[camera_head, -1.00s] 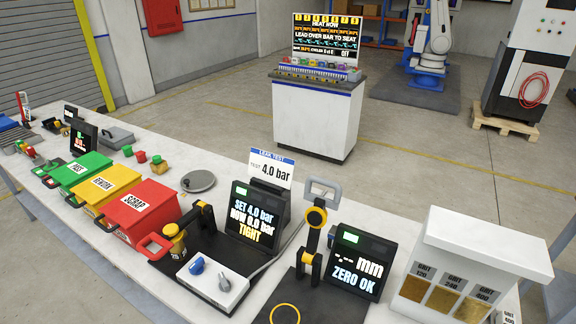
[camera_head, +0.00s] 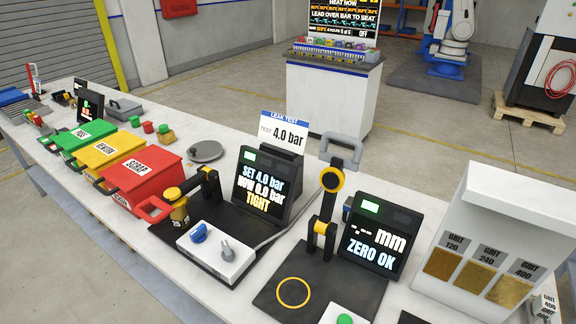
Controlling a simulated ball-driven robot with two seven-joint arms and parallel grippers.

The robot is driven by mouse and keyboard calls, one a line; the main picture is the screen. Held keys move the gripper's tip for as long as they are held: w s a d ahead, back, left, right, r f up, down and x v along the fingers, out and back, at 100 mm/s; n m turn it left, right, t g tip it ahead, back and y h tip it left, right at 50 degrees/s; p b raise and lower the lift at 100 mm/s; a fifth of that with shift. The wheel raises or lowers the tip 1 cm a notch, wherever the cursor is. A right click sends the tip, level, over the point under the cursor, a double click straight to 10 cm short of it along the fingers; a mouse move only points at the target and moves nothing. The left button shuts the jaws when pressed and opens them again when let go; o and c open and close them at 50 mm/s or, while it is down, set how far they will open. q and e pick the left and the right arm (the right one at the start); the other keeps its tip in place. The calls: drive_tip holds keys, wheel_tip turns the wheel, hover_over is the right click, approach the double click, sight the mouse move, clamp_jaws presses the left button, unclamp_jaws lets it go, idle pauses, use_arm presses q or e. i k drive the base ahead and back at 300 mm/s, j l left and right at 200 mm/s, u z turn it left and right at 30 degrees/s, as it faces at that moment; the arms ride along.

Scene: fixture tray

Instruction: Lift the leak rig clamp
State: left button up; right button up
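The leak rig stands on a black base (camera_head: 164,233) near the middle of the bench. Its clamp (camera_head: 207,183) is a black arm with yellow joints, lying low over a brass-coloured part (camera_head: 180,212). A red loop handle (camera_head: 152,209) sits at the clamp's left end, close to the red bin; I cannot tell clearly how it joins. The rig's screen (camera_head: 262,186) reads SET 4.0 bar, NOW 0.0 bar, TIGHT. A white box (camera_head: 218,255) with a blue knob and a grey knob is in front. Neither of my grippers is in view.
Green (camera_head: 85,136), yellow (camera_head: 105,152) and red SCRAP (camera_head: 140,170) bins stand left of the rig. A gauge stand (camera_head: 329,205) with a raised grey handle and a ZERO OK screen (camera_head: 378,236) stands right. A grit dispenser (camera_head: 500,210) is at far right.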

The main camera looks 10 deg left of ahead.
sight(173, 198)
drive_tip(key=u, duration=1.35)
